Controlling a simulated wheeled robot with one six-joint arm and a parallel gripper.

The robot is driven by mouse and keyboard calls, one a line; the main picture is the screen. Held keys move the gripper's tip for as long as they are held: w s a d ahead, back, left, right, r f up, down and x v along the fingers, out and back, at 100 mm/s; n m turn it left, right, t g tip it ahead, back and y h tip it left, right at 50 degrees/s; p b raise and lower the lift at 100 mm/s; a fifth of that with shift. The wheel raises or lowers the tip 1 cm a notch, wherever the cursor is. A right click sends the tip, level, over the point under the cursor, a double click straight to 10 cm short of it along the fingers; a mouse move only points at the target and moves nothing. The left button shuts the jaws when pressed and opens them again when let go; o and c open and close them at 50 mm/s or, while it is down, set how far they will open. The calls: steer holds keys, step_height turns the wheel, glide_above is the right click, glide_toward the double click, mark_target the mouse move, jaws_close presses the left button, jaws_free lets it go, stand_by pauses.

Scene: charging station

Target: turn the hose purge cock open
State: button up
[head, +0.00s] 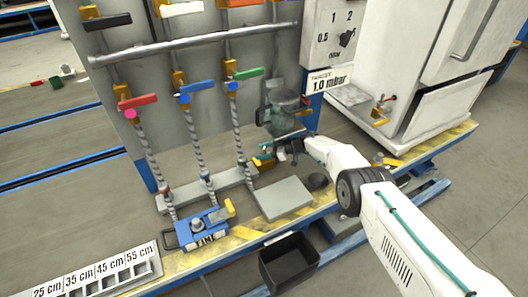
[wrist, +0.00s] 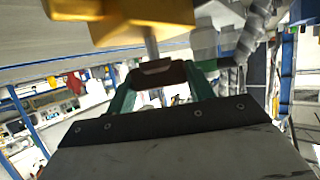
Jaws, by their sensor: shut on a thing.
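The purge cock appears to be a small yellow-orange fitting (head: 262,163) near the foot of the panel, right of the hose with the green-handled valve. In the wrist view its yellow body (wrist: 120,18) is large at the top, with a grey stem below it. My gripper (head: 282,152) is beside the fitting, reaching in from the right. In the wrist view my gripper (wrist: 160,73) has its dark fingertips closed at the stem's lower end. The gripped part is mostly hidden by the fingertips, and the cock's exact angle cannot be told.
Braided hoses hang below red (head: 138,100), blue (head: 198,86) and green (head: 248,73) valve handles. A blue unit (head: 205,238) marked FINE stands lower left. A grey slab (head: 283,199) lies below my gripper. A black bin (head: 288,262) stands at the front, a white cabinet (head: 410,50) right.

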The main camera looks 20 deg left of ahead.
stand_by(0.3)
steer(key=o, duration=1)
steer(key=shift+a, duration=0.1)
steer(key=shift+d+r, duration=0.1)
steer(key=shift+d, duration=0.1)
steer(key=shift+v, duration=3.8)
steer(key=shift+c, duration=0.4)
